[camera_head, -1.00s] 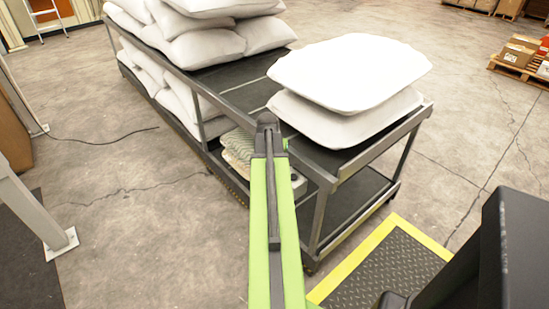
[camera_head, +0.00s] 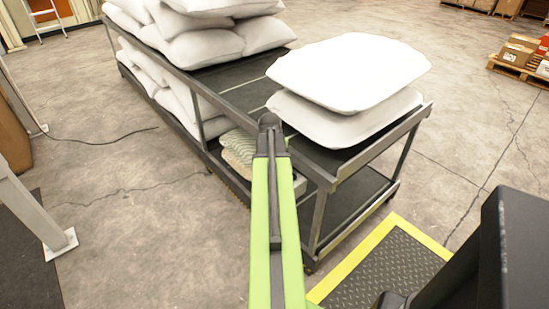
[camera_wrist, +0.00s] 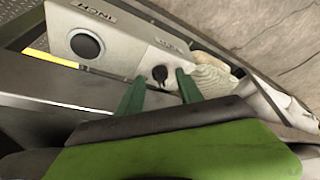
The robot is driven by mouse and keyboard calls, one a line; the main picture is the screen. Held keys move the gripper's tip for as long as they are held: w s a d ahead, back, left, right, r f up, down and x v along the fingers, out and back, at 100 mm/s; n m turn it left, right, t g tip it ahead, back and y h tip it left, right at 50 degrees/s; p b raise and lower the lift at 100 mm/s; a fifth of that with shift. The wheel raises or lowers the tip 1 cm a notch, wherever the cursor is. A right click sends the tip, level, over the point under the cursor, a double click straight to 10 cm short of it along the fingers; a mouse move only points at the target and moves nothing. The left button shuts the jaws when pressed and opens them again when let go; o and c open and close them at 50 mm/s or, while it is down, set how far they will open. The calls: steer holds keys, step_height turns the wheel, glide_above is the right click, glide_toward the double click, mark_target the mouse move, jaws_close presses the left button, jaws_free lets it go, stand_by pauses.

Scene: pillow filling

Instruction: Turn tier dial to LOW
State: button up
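The tier dial (camera_wrist: 160,74) is a small dark knob on a pale control box (camera_wrist: 125,50) in the wrist view. Lettering beside the dial is too small and tilted to read, and I cannot tell its setting. My gripper (camera_wrist: 160,77) has two green fingers, spread apart, with the dial showing between their tips. I cannot tell whether either finger touches it. In the head view my arm hides most of the box, and the gripper is out of sight behind the arm.
A larger round dark button (camera_wrist: 87,46) labelled INCH is on the same box. Striped fabric (camera_wrist: 209,76) lies just beyond it. In the head view a grey two-level rack (camera_head: 320,205) holds white pillows (camera_head: 350,75). Open floor lies left of the rack.

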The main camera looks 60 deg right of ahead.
steer(key=p+v, duration=1.6)
steer(key=v, duration=0.1)
steer(key=shift+a, duration=0.15)
steer(key=shift+r, duration=0.1)
